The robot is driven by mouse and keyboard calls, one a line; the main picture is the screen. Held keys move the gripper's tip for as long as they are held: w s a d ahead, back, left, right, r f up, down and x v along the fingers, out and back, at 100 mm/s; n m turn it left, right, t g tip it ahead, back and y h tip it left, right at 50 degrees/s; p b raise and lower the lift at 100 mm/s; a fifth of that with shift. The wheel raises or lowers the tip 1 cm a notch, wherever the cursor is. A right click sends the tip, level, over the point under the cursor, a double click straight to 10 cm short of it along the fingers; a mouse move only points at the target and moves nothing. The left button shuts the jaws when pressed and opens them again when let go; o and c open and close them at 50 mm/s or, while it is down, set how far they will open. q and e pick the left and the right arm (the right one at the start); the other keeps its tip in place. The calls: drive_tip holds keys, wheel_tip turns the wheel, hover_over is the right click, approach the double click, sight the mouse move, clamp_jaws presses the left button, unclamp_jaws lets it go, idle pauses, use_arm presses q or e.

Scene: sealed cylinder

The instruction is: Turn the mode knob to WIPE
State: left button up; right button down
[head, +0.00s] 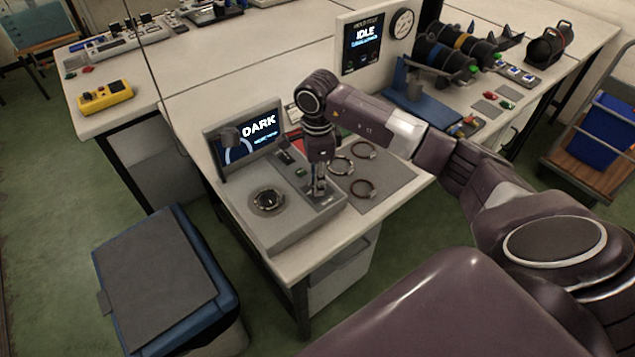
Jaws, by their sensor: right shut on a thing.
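The grey console (290,222) sits at the near left corner of the white bench, with a screen (247,140) at its back that reads DARK. My right gripper (318,192) points straight down over the right part of the console's top, at a dark panel there. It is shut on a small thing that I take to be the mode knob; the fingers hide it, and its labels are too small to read. A round fixture with a ring (267,201) is on the console's left part. My left gripper is not in view.
Several dark rings (362,189) lie on a grey mat (395,178) right of the console. A panel reading IDLE (362,42) and a gauge (402,23) stand behind. A blue stand (418,106) is to the right. A lidded blue bin (165,280) stands on the floor at left.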

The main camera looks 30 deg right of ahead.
drive_tip(key=m+b, duration=0.1)
drive_tip(key=m, duration=0.2)
drive_tip(key=shift+m, duration=0.4)
drive_tip(key=m+b, duration=0.1)
drive_tip(key=m, duration=0.2)
drive_tip(key=shift+m, duration=0.3)
drive_tip(key=m+b, duration=0.1)
drive_tip(key=m, duration=0.2)
drive_tip(key=shift+m, duration=0.3)
drive_tip(key=shift+r+m, duration=0.1)
drive_tip(key=shift+m, duration=1.8)
drive_tip(key=shift+w, duration=0.1)
drive_tip(key=c, duration=1.7)
unclamp_jaws()
